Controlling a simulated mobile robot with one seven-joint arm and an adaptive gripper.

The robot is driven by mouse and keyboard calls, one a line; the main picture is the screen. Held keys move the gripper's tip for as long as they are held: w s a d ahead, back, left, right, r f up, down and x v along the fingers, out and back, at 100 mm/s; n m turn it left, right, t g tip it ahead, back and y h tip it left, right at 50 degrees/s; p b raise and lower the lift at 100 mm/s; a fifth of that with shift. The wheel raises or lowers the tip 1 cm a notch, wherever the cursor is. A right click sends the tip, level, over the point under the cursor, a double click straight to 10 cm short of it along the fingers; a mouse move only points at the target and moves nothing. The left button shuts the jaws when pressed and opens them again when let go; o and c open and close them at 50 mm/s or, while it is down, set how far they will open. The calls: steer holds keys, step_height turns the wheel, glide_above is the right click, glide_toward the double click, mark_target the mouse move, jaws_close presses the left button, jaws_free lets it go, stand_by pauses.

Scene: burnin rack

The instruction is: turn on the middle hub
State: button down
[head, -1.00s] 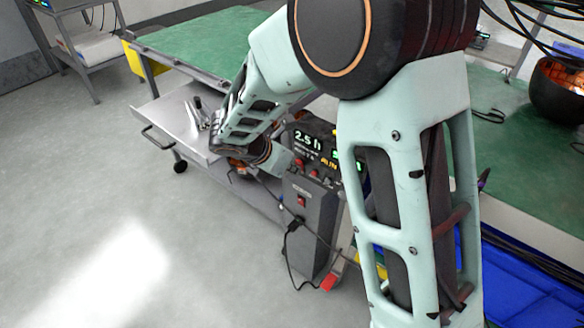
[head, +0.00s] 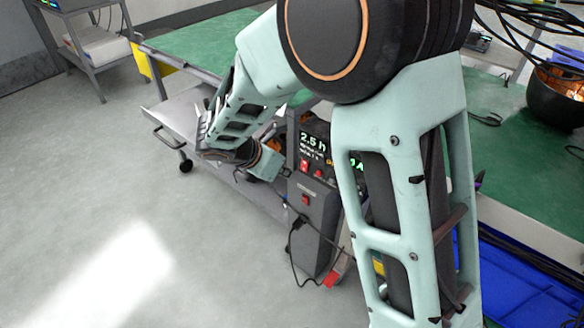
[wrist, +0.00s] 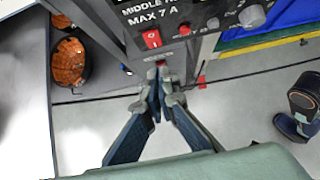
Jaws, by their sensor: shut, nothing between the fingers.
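A dark power unit (head: 313,225) stands below the bench, partly hidden by my arm in the head view. Its display (head: 312,139) reads "2.5 h" in green. In the wrist view, a panel label (wrist: 152,14) reads "MIDDLE H…" and "MAX 7 A", with a red rocker switch (wrist: 152,39) under it. That switch also shows in the head view (head: 304,166). A second, lower red switch sits on the box front (head: 305,200). My gripper (wrist: 160,78) is shut and empty, its tips just below the labelled switch and overlapping the lower switch in view. I cannot tell contact or switch position.
Small knobs, a red one (wrist: 185,31) and a grey one (wrist: 252,16), sit right of the switch. A black cable (head: 290,262) hangs from the box. A metal shelf (head: 175,110) lies left of it. Open floor (head: 150,220) lies in front.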

mark_target(304, 166)
steer(key=p+v, duration=0.2)
steer(key=v, duration=0.6)
steer(key=shift+r, duration=0.45)
steer(key=shift+p, duration=1.2)
steer(key=shift+s+a+f+p, duration=0.2)
steer(key=shift+f+p, duration=0.6)
steer(key=shift+p, duration=0.4)
steer(key=shift+w+d+r+b+x, duration=0.25)
steer(key=shift+b+x, duration=0.25)
steer(key=shift+x, duration=1.65)
steer(key=shift+w+d+r+b+x, duration=0.2)
steer(key=shift+w+r+b+x, duration=0.2)
steer(key=shift+x, duration=1.7)
steer(key=shift+w+d+r+b+x, duration=0.25)
steer(key=shift+b+x, duration=0.3)
steer(key=shift+x, duration=1.6)
